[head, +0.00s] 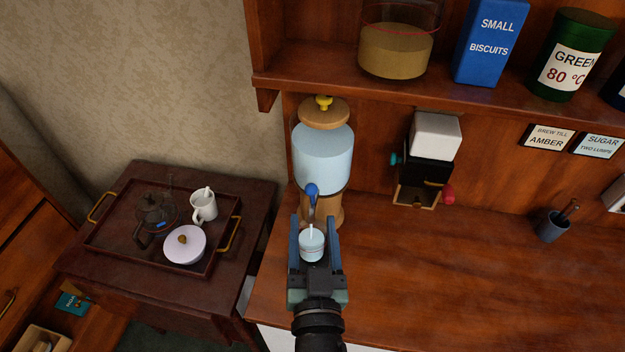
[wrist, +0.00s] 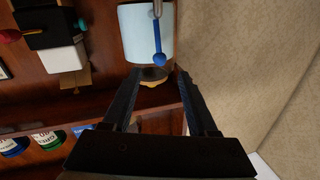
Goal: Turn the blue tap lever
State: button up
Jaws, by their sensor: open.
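The blue tap lever (head: 312,190) sits on the front of a drinks dispenser (head: 323,155) with a pale blue tank, a wooden base and a wooden lid. It also shows in the wrist view, where the lever (wrist: 158,45) stands out against the tank. My gripper (head: 313,219) is open, its two fingers spread just in front of and below the lever, apart from it as far as I can tell. A small pale blue cup (head: 311,246) shows between the fingers in the head view; whether the fingers touch it I cannot tell.
A shelf (head: 480,97) with a jar, a blue biscuit box and a green tin overhangs the counter. A black-and-white grinder (head: 430,160) stands right of the dispenser. A tray (head: 115,252) with teapot, mug and lidded bowl is at left. The counter's right front (head: 470,290) is clear.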

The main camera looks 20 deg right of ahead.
aim_at(312, 195)
jog(key=p+x, duration=0.2)
jog(key=x, duration=0.6)
jog(key=shift+w+d, duration=0.15)
jog(key=shift+w, duration=0.15)
grip_shut()
dwell(1.1)
